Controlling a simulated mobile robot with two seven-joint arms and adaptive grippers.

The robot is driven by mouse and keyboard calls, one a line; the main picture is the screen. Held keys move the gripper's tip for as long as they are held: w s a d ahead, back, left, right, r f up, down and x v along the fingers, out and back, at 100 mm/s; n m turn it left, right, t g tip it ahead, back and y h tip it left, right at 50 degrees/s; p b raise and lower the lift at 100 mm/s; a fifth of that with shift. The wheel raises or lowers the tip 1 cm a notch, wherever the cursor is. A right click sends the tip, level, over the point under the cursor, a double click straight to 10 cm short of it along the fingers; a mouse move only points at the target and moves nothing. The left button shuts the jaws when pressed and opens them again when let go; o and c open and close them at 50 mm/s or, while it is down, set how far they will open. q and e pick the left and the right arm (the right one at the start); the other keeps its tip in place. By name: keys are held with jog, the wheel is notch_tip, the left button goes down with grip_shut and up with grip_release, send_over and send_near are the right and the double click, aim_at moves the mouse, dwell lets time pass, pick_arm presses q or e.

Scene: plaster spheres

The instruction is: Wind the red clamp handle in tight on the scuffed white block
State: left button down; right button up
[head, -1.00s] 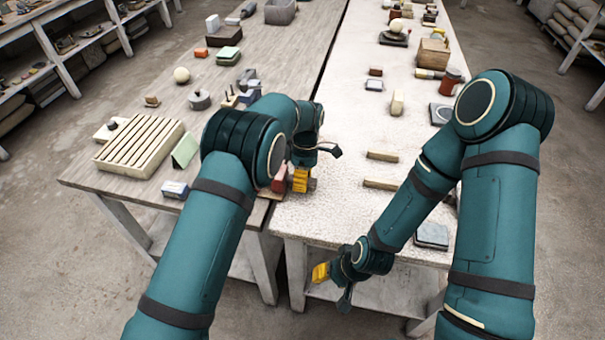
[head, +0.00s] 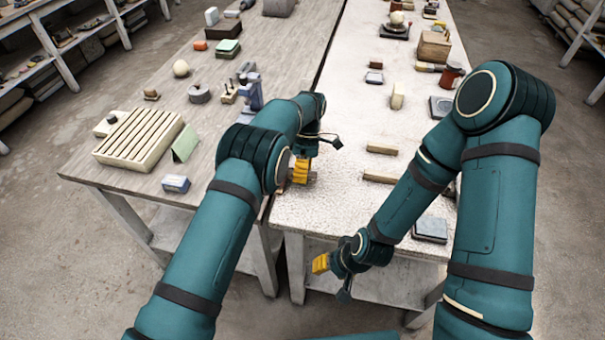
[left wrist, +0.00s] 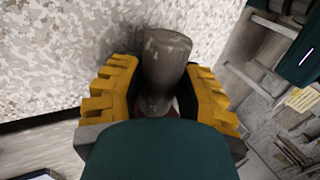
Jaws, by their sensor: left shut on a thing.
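My left gripper (head: 301,171) is low at the near left edge of the pale speckled table, partly behind my own arm. In the left wrist view its yellow fingers (left wrist: 160,90) stand either side of a scuffed grey-brown rounded piece (left wrist: 166,60). A sliver of red, which I take for the clamp handle (left wrist: 174,104), shows low between the fingers; most of it is hidden. The gripper is shut on it. I cannot pick out the scuffed white block with certainty. My right gripper (head: 320,264) hangs in front of the table's near edge, its finger gap unclear.
A grey wooden table (head: 215,140) adjoins on the left, with a slatted rack (head: 138,140), a green card (head: 186,143) and a blue clamp-like tool (head: 250,88). Two wooden strips (head: 381,149) (head: 379,179) lie on the speckled table (head: 340,195), with bare top around them.

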pick_arm(q)
jog(key=c, duration=0.6)
grip_release()
jog(key=shift+s, duration=0.1)
jog(key=shift+o, duration=0.2)
notch_tip(320, 180, up, 10)
jog(key=shift+f, duration=0.1)
